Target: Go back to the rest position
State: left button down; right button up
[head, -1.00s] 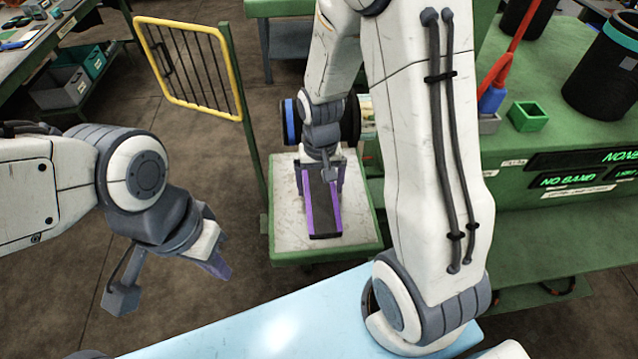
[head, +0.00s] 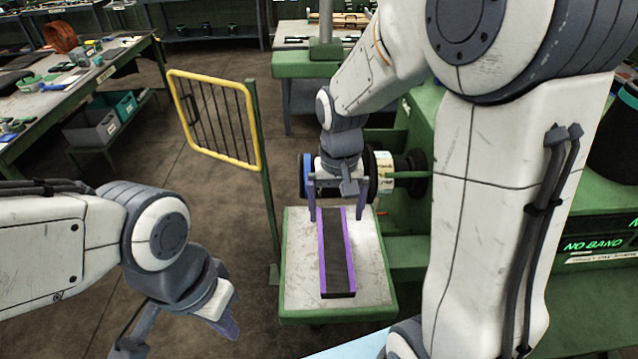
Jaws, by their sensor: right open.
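My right gripper (head: 337,212) is open in the head view, its two fingers apart on either side of the far end of a long dark block with purple sides (head: 338,250). The block lies on a pale-topped green stand (head: 372,285). I cannot tell how far above the stand the fingertips are. My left gripper (head: 182,335) is at the lower left, over the floor, with its fingers apart and nothing seen between them. The tip of its nearer finger is close to the bottom edge of the frame.
A yellow-framed barred gate (head: 172,90) on a green post (head: 263,160) stands left of the stand. Behind my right gripper is a roller with a blue ring (head: 307,178). A green bench with a lit panel (head: 592,245) is at right.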

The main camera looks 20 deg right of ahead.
jog(key=s+a+r+n+y, duration=0.1)
jog(key=s+a+r+n, duration=0.2)
jog(key=s+a+n, duration=0.7)
jog(key=s+a, duration=0.3)
jog(key=s, duration=0.4)
jog(key=shift+a, duration=0.15)
jog(key=shift+s+n, duration=0.3)
jog(key=shift+s, duration=0.05)
jog(key=shift+c, duration=0.3)
